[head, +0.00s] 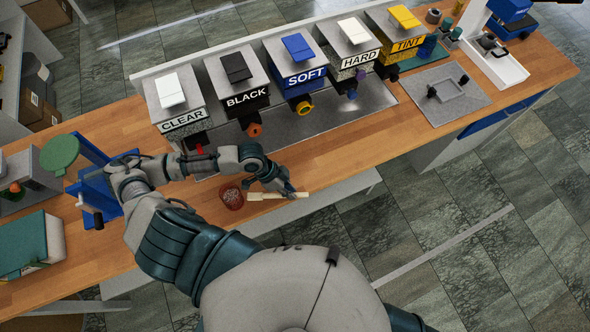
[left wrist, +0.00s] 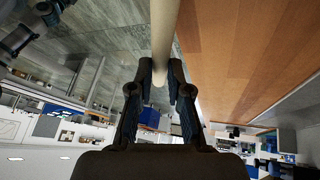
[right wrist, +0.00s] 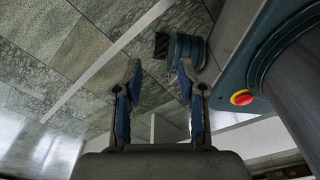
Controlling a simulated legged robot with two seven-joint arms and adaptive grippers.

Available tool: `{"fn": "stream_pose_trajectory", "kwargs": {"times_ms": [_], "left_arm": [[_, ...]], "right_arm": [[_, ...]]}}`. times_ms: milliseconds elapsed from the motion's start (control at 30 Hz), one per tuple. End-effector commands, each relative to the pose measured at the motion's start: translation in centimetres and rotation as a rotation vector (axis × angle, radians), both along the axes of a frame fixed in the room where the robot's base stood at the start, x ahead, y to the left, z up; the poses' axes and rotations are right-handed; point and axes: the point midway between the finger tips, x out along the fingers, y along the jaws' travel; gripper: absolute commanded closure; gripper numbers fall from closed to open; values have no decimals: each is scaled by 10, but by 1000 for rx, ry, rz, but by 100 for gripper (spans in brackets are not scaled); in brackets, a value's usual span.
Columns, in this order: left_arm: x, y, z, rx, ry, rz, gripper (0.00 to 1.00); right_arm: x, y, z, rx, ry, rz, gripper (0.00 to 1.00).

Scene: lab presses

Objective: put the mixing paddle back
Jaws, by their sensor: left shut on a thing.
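The mixing paddle appears as a pale beige stick (head: 262,196) near the front edge of the wooden counter in the head view. In the left wrist view the pale round rod (left wrist: 165,35) runs between the fingertips of my left gripper (left wrist: 160,80). A dark red, mesh-like round thing (head: 231,197) is close to the stick's left end; I cannot tell whether they are joined. My right gripper (right wrist: 160,68) is open and empty over the floor.
A row of labelled dispensers, CLEAR (head: 183,122), BLACK (head: 247,98), SOFT (head: 304,77), HARD (head: 360,60) and TINT (head: 408,45), lines the counter's back (head: 330,150). A grey plate (head: 465,103) lies at the right. A blue press with a green disc (head: 60,154) stands left.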

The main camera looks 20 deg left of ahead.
Motion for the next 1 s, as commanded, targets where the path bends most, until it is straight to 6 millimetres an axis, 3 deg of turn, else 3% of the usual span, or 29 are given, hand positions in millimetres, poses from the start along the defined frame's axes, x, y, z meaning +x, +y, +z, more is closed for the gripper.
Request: {"fn": "stream_pose_trajectory", "kwargs": {"times_ms": [100, 300, 467, 633, 733, 900, 933, 1000], "left_arm": [[37, 6, -1, -2, -3, 5, 100], [77, 18, -6, -4, -2, 3, 100], [86, 21, -10, -4, -1, 1, 100], [86, 21, -31, -4, 2, 2, 100], [86, 21, -42, -3, 0, 1, 100], [86, 19, -44, -3, -2, 0, 100], [86, 19, -44, -2, -1, -1, 78], [86, 19, -44, -2, -1, -1, 60]], "right_arm": [[2, -5, 5, -6, -2, 2, 60], [9, -15, 9, -17, -11, 1, 60], [10, -20, 10, -24, -13, 1, 60], [10, -20, 13, -23, -14, 1, 60], [10, -16, 15, -18, -14, -1, 60], [10, -4, 14, -5, -13, -3, 60], [10, -3, 14, -3, -14, -2, 60], [10, -2, 14, -2, -14, -1, 60]]}}
